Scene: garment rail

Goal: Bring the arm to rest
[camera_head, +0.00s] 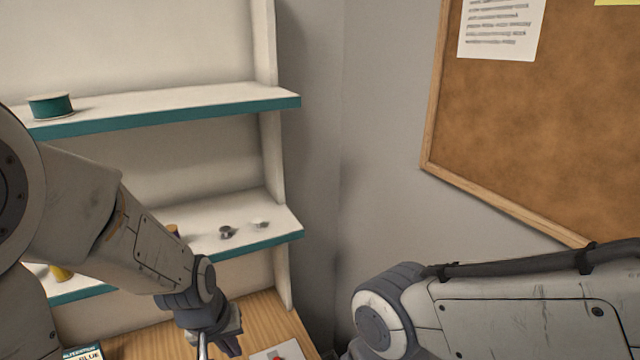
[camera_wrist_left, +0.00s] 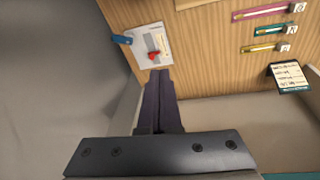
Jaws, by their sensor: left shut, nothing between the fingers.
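My left arm comes in from the left in the head view, and its gripper (camera_head: 229,345) points down in front of the shelf unit, above the wooden tabletop (camera_head: 255,318). In the left wrist view the two dark fingers of the left gripper (camera_wrist_left: 159,78) lie together, shut and empty. The fingertips appear close to a white sheet (camera_wrist_left: 150,45) with a red item on it; I cannot tell the height between them. My right arm is folded at the lower right of the head view, and its gripper is out of view.
A white shelf unit with teal edges (camera_head: 170,117) carries a teal spool (camera_head: 50,106) and small dark spools (camera_head: 227,232). A corkboard (camera_head: 545,120) hangs at right. The tabletop also holds a blue item (camera_wrist_left: 122,39), a dark label card (camera_wrist_left: 289,77) and several coloured strips (camera_wrist_left: 265,47).

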